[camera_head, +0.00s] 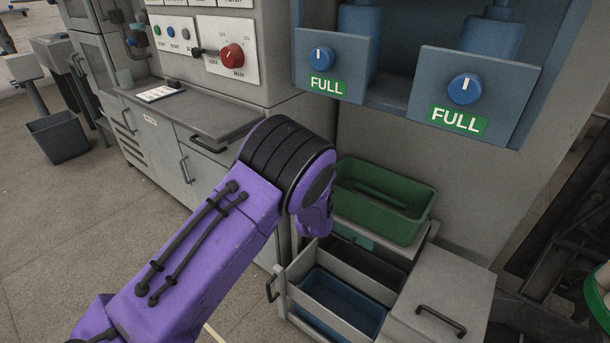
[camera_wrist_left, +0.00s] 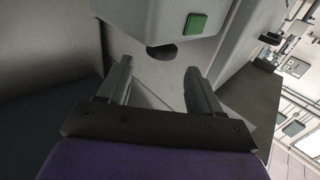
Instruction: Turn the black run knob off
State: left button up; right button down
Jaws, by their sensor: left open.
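No black knob marked "run" can be made out for certain. A small black handle or lever (camera_head: 199,51) sticks out beside the red main knob (camera_head: 232,56) on the upper-left panel; its label is unclear. My left arm crosses the middle of the head view, and its gripper is hidden there behind the arm. In the left wrist view my left gripper (camera_wrist_left: 157,78) is open, with nothing between its fingers. A pale machine surface lies beyond the fingertips, with a green square (camera_wrist_left: 194,24) and a dark oval spot (camera_wrist_left: 162,52) above them. My right gripper is out of view.
Two blue knobs (camera_head: 321,58) with green "FULL" labels are at upper right. A grey ledge (camera_head: 205,108) lies below the panel. A green bin (camera_head: 385,203) and an open drawer with a blue tray (camera_head: 340,302) are at lower right. The floor at left is mostly clear.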

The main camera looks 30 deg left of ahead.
pick_arm(q)
jog(key=v, duration=0.4)
dwell(0.3)
